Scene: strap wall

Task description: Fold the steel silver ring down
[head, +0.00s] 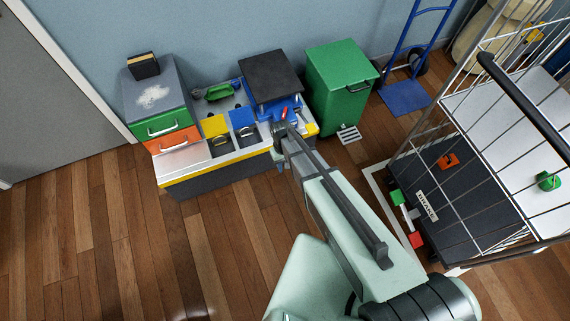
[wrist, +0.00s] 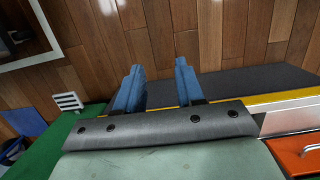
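Two small ring-like parts sit at the front of the low bench in the head view, one below a yellow plate (head: 214,126) and one below a blue plate (head: 242,118). The left ring (head: 220,141) and the right ring (head: 249,131) are both small and greyish. I cannot tell which is the steel silver ring, nor its exact angle. My gripper (wrist: 158,84) shows two blue fingers spread apart with nothing between them. In the head view the arm's end is at the bench's right part, to the right of both rings. No ring shows in the wrist view.
The bench (head: 225,175) has a dark front and yellow edge. A drawer unit (head: 165,130) stands left, a green bin (head: 338,85) right. A raised dark panel (head: 271,76) stands behind. A wire cage cart (head: 480,130) is at far right. The wooden floor in front is clear.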

